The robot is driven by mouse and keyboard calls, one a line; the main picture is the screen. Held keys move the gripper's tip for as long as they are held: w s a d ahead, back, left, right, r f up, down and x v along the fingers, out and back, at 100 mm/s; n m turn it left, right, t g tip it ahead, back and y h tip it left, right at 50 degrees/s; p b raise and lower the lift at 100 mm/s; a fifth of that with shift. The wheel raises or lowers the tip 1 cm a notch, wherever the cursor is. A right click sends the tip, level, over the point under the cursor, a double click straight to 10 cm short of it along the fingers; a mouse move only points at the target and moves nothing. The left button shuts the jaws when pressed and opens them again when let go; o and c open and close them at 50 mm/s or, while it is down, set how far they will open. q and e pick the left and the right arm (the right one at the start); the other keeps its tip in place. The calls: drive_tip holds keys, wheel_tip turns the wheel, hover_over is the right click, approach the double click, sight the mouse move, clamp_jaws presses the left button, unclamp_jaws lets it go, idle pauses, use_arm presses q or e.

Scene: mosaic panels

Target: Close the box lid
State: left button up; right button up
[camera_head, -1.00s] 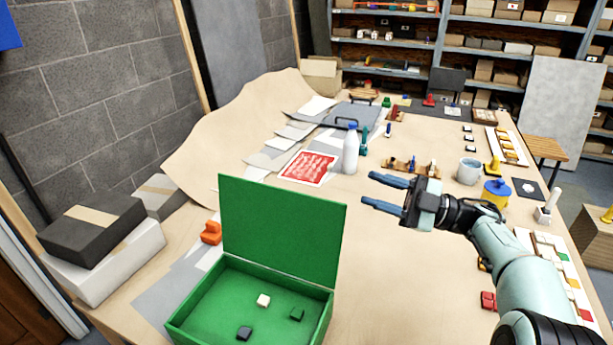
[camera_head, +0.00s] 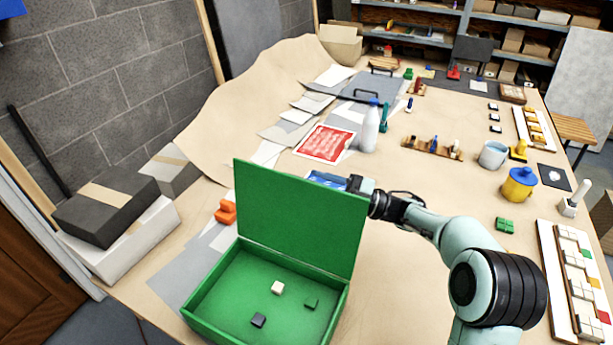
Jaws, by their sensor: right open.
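A green box (camera_head: 205,316) stands at the front of the table with its lid (camera_head: 300,215) raised, close to upright at the box's back edge. Inside lie a white tile (camera_head: 277,288), a black tile (camera_head: 258,320) and a green tile (camera_head: 311,304). My right gripper (camera_head: 325,178) is behind the upper edge of the lid, reaching in from the right. Its blue fingers are partly hidden by the lid, and I cannot tell whether they touch it. It is open and holds nothing that I can see. My left gripper is not in view.
An orange object (camera_head: 226,212) sits left of the lid. A white bottle (camera_head: 369,130) and a red printed sheet (camera_head: 325,144) are behind it. A yellow pot (camera_head: 519,184) and a grey mug (camera_head: 493,154) stand at the right. Dark and white boxes (camera_head: 106,212) are at the left.

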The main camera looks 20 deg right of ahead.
sight(306, 182)
drive_tip(key=shift+p+x, duration=0.3)
drive_tip(key=shift+x, duration=1.45)
